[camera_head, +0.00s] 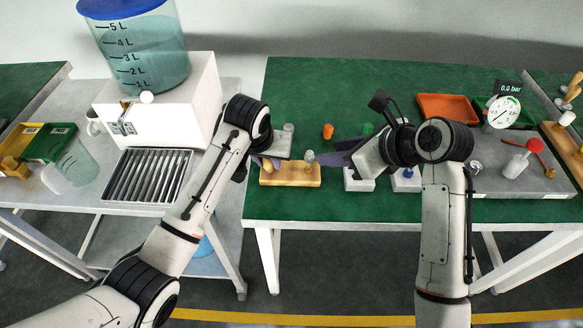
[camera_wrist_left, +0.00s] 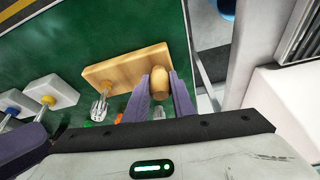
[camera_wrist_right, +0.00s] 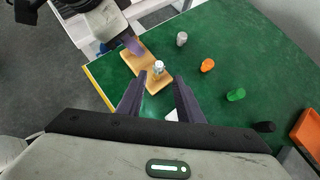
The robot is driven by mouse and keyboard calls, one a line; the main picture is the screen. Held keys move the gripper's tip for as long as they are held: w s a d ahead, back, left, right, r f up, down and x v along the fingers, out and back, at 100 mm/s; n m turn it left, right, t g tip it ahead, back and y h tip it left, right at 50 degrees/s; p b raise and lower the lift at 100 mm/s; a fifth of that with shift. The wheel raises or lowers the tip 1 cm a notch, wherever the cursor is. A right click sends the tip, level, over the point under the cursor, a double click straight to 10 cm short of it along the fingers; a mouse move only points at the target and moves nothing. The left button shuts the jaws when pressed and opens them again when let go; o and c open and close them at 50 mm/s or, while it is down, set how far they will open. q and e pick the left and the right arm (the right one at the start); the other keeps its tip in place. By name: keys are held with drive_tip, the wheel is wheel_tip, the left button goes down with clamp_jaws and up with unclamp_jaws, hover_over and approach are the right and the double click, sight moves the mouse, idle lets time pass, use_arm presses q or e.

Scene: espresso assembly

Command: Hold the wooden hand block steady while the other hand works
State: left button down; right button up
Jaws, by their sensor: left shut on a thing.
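The wooden hand block (camera_head: 292,179) lies near the front edge of the green table; it also shows in the left wrist view (camera_wrist_left: 125,68) and the right wrist view (camera_wrist_right: 156,80). My left gripper (camera_head: 263,163) is shut on the rounded wooden knob (camera_wrist_left: 160,82) at the block's left end. A small silver tool head with prongs (camera_wrist_left: 99,108) stands at the block's other end, also seen in the right wrist view (camera_wrist_right: 158,67). My right gripper (camera_wrist_right: 156,92) is open, its purple fingers apart, near that silver piece.
Grey (camera_wrist_right: 182,38), orange (camera_wrist_right: 207,65) and green (camera_wrist_right: 236,95) small pieces stand behind the block. White blocks (camera_head: 358,182) stand to its right. An orange tray (camera_head: 448,108), gauge (camera_head: 502,112) and grey platform lie further right. A drip grate (camera_head: 147,176) is at left.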

sight(310, 156)
drive_tip(key=shift+x, duration=5)
drive_tip(key=shift+s, duration=0.15)
drive_tip(key=c, duration=0.8)
drive_tip(key=n+g+y, duration=0.1)
drive_tip(key=n+g, duration=0.1)
drive_tip(key=n, duration=0.1)
drive_tip(key=shift+n+g+y, duration=0.3)
drive_tip(key=shift+n, duration=0.1)
drive_tip(key=n+g+y, duration=0.1)
drive_tip(key=n+g, duration=0.3)
drive_tip(key=n, duration=0.1)
